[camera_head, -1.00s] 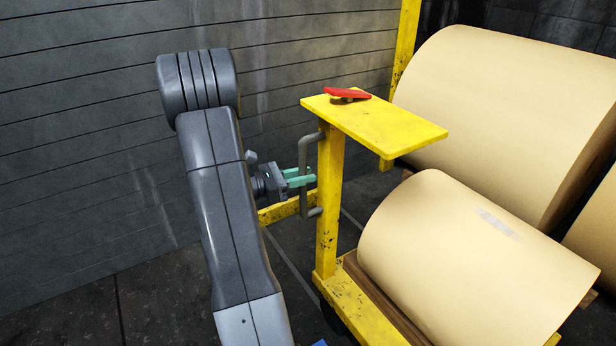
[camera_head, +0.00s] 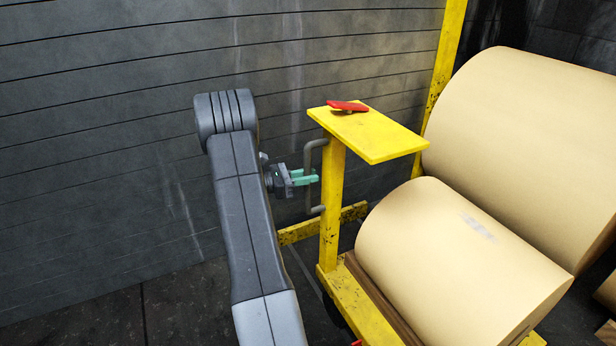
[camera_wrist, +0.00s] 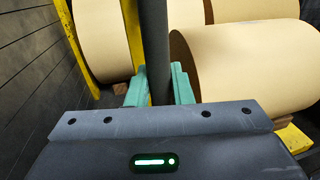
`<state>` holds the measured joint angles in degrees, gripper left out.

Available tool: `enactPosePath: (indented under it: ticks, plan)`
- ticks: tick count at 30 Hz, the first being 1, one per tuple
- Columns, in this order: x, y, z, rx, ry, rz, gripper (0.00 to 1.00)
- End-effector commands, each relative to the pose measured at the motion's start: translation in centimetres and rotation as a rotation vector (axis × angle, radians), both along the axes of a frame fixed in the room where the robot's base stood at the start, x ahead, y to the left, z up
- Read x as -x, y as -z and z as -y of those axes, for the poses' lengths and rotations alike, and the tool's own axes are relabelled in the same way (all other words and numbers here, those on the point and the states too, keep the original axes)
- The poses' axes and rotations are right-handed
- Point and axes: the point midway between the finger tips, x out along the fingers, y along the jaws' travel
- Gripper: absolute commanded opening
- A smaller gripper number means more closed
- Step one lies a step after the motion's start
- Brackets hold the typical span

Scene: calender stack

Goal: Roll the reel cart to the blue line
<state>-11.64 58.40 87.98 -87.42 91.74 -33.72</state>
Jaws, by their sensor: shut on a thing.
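The reel cart has a yellow frame (camera_head: 332,215) with a yellow top plate (camera_head: 385,138) and carries a tan paper reel (camera_head: 450,265). A grey upright bar handle (camera_head: 309,160) is fixed to the cart's post. My gripper (camera_head: 308,178), with green fingers, is shut on this handle at about its middle. In the wrist view the dark handle bar (camera_wrist: 156,45) stands between the two green fingers (camera_wrist: 158,88), with the reel (camera_wrist: 245,60) behind it. No blue line shows in either view now.
A red lever (camera_head: 347,106) lies on the top plate. A larger tan reel (camera_head: 530,140) stands behind the cart by a yellow post (camera_head: 443,65). A dark panelled wall (camera_head: 110,130) runs behind. Dark floor (camera_head: 185,305) is clear at lower left. A small red patch (camera_head: 357,343) shows at the bottom edge.

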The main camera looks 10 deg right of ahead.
Motion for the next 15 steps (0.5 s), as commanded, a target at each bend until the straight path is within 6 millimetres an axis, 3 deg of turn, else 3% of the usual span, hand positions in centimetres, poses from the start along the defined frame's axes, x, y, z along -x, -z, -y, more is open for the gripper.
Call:
enactPosePath:
  ticks: [5,6,8,15]
  plan:
    - [-0.11,0.06,-0.10,-0.001,-0.005,0.001,0.00]
    - [-0.11,0.06,-0.10,-0.001,-0.005,0.001,0.28]
    - [-0.11,0.05,-0.09,-0.001,-0.005,0.001,0.39]
    - [-0.10,-0.02,-0.07,-0.001,-0.004,0.002,0.39]
